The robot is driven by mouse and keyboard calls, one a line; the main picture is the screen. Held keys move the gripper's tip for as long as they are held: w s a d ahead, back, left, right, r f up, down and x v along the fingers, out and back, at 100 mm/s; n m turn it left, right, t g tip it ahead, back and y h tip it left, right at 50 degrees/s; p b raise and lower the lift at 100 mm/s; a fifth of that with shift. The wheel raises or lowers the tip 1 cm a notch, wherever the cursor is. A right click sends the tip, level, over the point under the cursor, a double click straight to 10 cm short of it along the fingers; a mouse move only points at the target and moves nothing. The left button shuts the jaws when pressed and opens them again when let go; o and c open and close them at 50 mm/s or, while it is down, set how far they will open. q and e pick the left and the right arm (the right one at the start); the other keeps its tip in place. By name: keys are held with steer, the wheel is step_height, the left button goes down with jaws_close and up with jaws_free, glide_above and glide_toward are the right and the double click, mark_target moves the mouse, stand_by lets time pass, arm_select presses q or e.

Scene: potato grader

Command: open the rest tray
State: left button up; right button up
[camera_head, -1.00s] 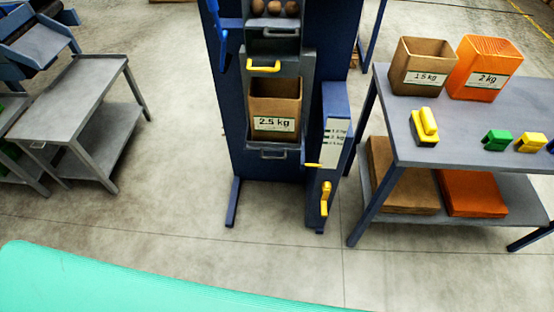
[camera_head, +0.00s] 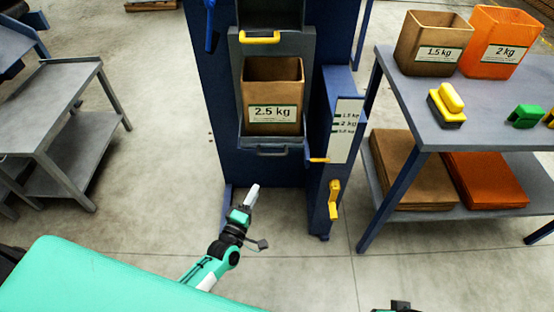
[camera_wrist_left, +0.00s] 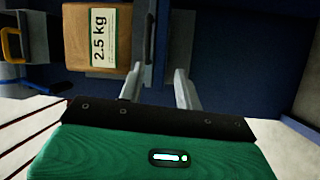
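The rest tray (camera_head: 244,137) is the grey tray low in the blue machine, with a grey bar handle (camera_head: 272,151) on its front. A brown 2.5 kg bag (camera_head: 272,98) stands upright in it; the bag also shows sideways in the left wrist view (camera_wrist_left: 97,37). My left gripper (camera_head: 253,191) is below and in front of the handle, apart from it. In the left wrist view its two fingers (camera_wrist_left: 160,88) are spread with nothing between them, and the tray's front edge and handle (camera_wrist_left: 164,35) lie beyond. My right gripper's fingers do not show.
A yellow handle (camera_head: 260,38) sits above the bag. A blue post with a weight scale (camera_head: 347,130) and a yellow lever (camera_head: 334,199) stands right of the tray. A table (camera_head: 400,98) with boxes is at the right, a grey cart (camera_head: 50,105) at the left. Floor in front is clear.

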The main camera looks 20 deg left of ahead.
mark_target(272, 155)
arm_select(q)
steer(key=shift+n+t, duration=0.3)
steer(key=w+r, duration=0.1)
steer(key=w, duration=0.3)
steer(key=w+d+r, duration=0.1)
steer(key=w, duration=0.4)
steer(key=w+d+r, duration=0.1)
steer(key=w+r, duration=0.1)
steer(key=w, duration=0.3)
steer(key=shift+b, duration=0.4)
steer(key=shift+w, duration=0.1)
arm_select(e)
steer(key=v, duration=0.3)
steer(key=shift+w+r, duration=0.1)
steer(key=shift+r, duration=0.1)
arm_select(q)
jaws_close()
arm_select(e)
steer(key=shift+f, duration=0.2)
